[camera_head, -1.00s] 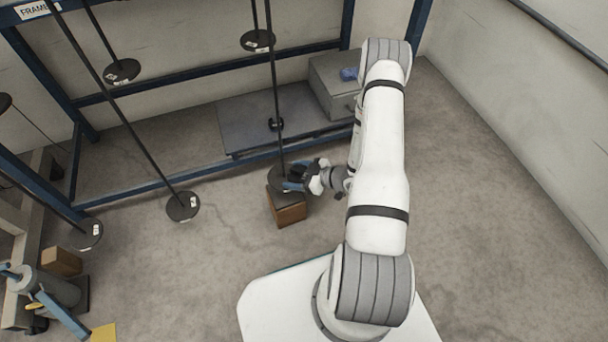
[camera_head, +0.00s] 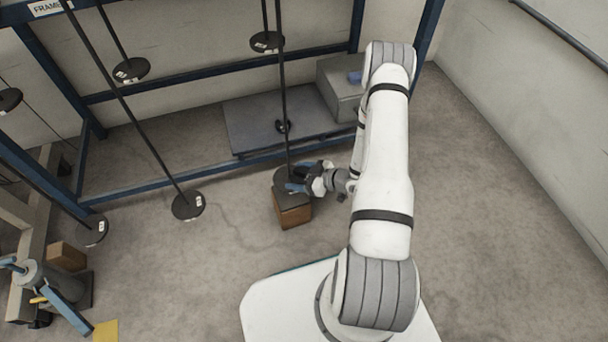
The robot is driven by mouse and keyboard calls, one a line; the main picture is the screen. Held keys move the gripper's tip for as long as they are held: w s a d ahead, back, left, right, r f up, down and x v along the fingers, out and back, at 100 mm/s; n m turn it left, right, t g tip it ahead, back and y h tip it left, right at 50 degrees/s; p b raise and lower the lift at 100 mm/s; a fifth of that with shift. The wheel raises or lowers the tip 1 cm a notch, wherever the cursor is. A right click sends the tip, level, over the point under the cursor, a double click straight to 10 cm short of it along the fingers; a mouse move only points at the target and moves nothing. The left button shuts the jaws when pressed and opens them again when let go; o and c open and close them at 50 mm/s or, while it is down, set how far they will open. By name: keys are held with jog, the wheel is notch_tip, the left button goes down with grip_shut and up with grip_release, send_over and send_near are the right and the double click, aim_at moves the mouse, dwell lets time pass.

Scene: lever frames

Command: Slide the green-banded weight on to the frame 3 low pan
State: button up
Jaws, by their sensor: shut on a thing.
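A low round dark pan (camera_head: 284,176) hangs on a long rod in the middle of the view and sits at the top of a brown block (camera_head: 293,211) on the floor. My gripper (camera_head: 299,182) is at the right side of this pan, with its blue fingers over the pan's surface. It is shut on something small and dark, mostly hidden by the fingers. I cannot make out a green band on it. Frame numbers for this pan cannot be read; only part of a "FRAME" sign (camera_head: 47,7) shows at top left.
Other pans hang nearby: a low one (camera_head: 187,206) to the left, one (camera_head: 91,232) farther left, and a higher one (camera_head: 266,42). A blue frame rail (camera_head: 200,187) runs behind. A grey box (camera_head: 340,88) stands at the back. The floor to the right is clear.

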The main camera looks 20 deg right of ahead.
aim_at(287, 177)
jog(key=shift+w+a, duration=1.5)
jog(key=shift+a, duration=0.25)
dwell(1.0)
jog(key=shift+f+b, duration=0.35)
jog(key=shift+b, duration=0.2)
dwell(0.4)
jog(key=o, duration=1.6)
jog(key=shift+c, duration=0.2)
jog(key=shift+f, duration=0.1)
jog(key=shift+s, duration=0.1)
jog(key=shift+p+v, duration=1.2)
jog(key=shift+v, duration=2.3)
